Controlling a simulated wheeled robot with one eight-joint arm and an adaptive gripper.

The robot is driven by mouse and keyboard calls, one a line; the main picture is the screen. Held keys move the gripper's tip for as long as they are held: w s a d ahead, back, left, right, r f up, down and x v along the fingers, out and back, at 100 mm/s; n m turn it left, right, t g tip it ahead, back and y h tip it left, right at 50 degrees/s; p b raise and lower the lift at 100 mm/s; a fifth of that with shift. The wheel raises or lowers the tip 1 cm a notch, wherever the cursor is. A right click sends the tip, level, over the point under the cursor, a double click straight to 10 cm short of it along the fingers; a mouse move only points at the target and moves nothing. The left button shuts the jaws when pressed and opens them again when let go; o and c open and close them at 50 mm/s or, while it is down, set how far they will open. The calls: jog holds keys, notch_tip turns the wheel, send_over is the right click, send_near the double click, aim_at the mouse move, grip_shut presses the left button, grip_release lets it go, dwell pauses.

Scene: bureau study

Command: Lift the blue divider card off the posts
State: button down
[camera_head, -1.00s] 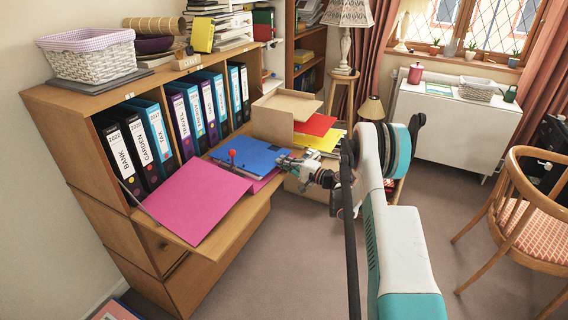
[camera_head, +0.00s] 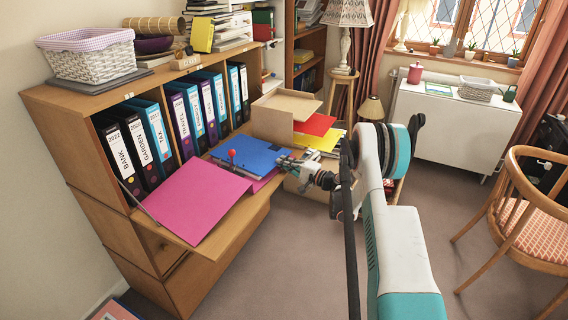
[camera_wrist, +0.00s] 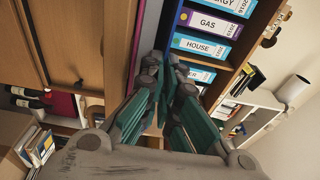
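The blue divider card (camera_head: 250,153) lies on the lowered desk flap, behind a large pink sheet (camera_head: 197,200), with pink also showing under its right side. A red knob (camera_head: 232,154) stands at the card's left edge. The posts cannot be made out. My gripper (camera_head: 284,161) is at the card's right edge, fingertips at or very near it. In the wrist view my gripper's (camera_wrist: 165,68) teal-padded fingers are close together, pointing at the thin edge of the stack. Whether they are closed on the card cannot be told.
Upright binders (camera_head: 150,140) fill the shelf behind the flap. A cardboard tray (camera_head: 272,122) with red (camera_head: 315,124) and yellow sheets stands just beyond the card. A wooden chair (camera_head: 525,215) is at the right. The floor in front is open.

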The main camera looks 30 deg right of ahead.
jog(key=shift+r, duration=1.05)
dwell(1.9)
jog(key=shift+r+p, duration=1.05)
jog(key=shift+r, duration=1.85)
jog(key=shift+f, duration=0.1)
